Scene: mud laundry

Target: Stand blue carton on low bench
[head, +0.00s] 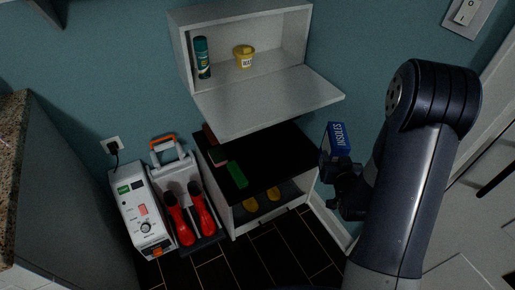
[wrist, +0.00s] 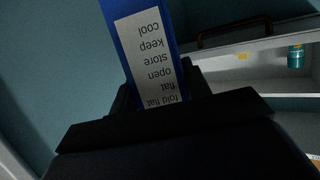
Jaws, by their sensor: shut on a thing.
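The blue carton (head: 337,140) with white lettering is held in my gripper (head: 340,168), to the right of the low bench. In the wrist view the carton (wrist: 124,14) rises from between the dark jaws (wrist: 155,105), with a printed white label facing the camera; its lower end is hidden by the jaws. The low bench (head: 275,158) has a black top and an open shelf below. The carton is raised and apart from the bench top as far as I can tell.
Red boots (head: 203,213) stand left.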

